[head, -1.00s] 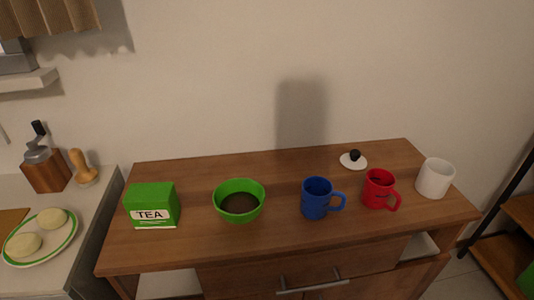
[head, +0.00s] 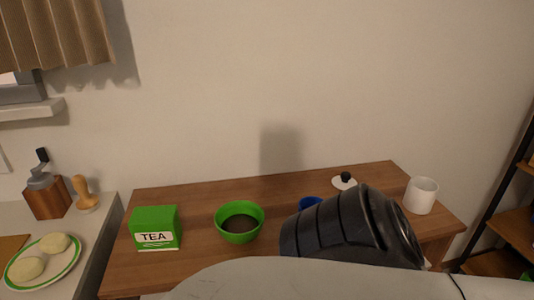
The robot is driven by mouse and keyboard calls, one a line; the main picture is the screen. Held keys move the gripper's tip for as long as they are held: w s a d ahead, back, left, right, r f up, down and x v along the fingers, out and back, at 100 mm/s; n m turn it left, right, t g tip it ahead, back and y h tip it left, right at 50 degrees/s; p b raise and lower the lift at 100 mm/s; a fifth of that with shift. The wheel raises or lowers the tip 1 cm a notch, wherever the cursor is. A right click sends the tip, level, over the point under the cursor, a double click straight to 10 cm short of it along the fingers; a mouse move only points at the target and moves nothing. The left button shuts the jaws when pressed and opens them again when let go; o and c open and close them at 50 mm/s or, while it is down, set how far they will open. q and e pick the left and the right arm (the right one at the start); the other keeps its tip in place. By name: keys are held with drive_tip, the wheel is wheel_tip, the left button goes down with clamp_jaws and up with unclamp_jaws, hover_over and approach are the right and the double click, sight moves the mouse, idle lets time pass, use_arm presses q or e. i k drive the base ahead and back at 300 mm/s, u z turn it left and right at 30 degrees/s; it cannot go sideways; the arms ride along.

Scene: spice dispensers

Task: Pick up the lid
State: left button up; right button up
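The white lid (head: 342,183) with a black knob (head: 346,176) lies on the wooden cabinet top towards the back right, partly hidden by my arm. A dark arm part and a pale arm link fill the lower right of the head view, in front of the lid. No gripper fingers can be made out, so neither gripper's opening shows.
On the wooden cabinet (head: 190,250) stand a green tea box (head: 154,228), a green bowl (head: 239,223) with dark contents and a white cup (head: 420,195). Only the rim of the blue mug (head: 309,202) shows. The red mug is hidden behind my arm.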

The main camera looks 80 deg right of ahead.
sight(345, 182)
drive_tip(key=k, duration=1.05)
drive_tip(key=z, duration=0.2)
